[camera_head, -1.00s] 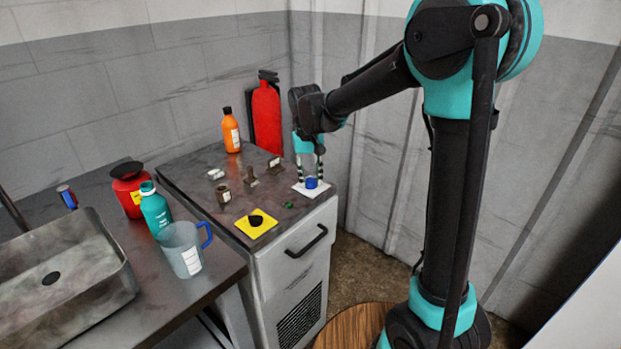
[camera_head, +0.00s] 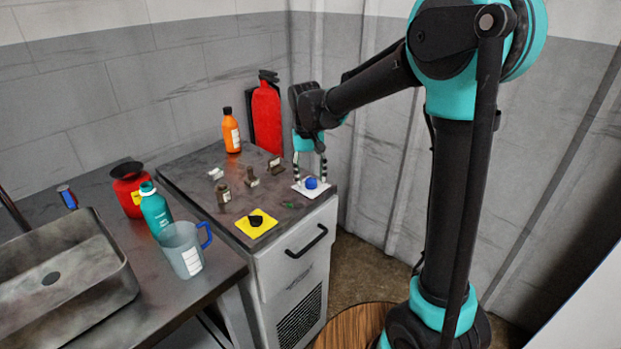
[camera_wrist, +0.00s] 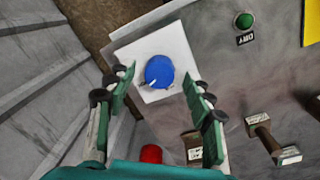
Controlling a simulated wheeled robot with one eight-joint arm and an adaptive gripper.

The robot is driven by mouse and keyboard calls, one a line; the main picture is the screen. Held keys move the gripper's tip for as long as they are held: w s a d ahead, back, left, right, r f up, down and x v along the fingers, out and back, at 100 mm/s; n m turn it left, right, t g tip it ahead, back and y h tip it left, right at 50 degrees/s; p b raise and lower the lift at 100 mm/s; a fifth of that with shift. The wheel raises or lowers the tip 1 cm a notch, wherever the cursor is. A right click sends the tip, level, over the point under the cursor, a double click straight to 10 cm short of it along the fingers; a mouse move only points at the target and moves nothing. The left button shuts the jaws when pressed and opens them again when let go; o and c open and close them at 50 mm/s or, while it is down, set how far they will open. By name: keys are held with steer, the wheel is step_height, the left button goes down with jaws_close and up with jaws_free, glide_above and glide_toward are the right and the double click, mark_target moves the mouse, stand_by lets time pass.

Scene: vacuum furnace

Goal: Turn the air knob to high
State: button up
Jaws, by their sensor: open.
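A blue round knob (camera_head: 311,183) sits on a white square plate (camera_head: 299,189) on the right part of the cabinet top. In the wrist view the blue knob (camera_wrist: 159,71) has a white pointer mark toward the lower left of the picture. My gripper (camera_head: 310,172) is open above it, pointing down, with one finger to each side. In the wrist view my gripper (camera_wrist: 158,80) spans the knob, its fingers apart from it. A black knob (camera_head: 256,220) sits on a yellow plate (camera_head: 246,232). I cannot read which knob is labelled air.
A green button (camera_wrist: 244,20) labelled DRY and small brown switches (camera_wrist: 264,132) stand near the plates. An orange bottle (camera_head: 231,132) and a red extinguisher (camera_head: 266,115) stand behind. A clear jug (camera_head: 181,250) is on the left bench.

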mark_target(309, 181)
step_height(309, 181, up, 11)
steer(key=shift+a, duration=0.3)
steer(key=shift+s+d, duration=0.1)
steer(key=s+d+f+m+t, duration=0.1)
steer(key=s+d+f+t, duration=0.1)
steer(key=s+d+f, duration=0.7)
steer(key=s+d+f+m+t, duration=0.2)
steer(key=s+d+f, duration=0.8)
steer(key=d, duration=0.5)
steer(key=shift+d+f+y, duration=0.3)
steer(key=shift+f, duration=0.55)
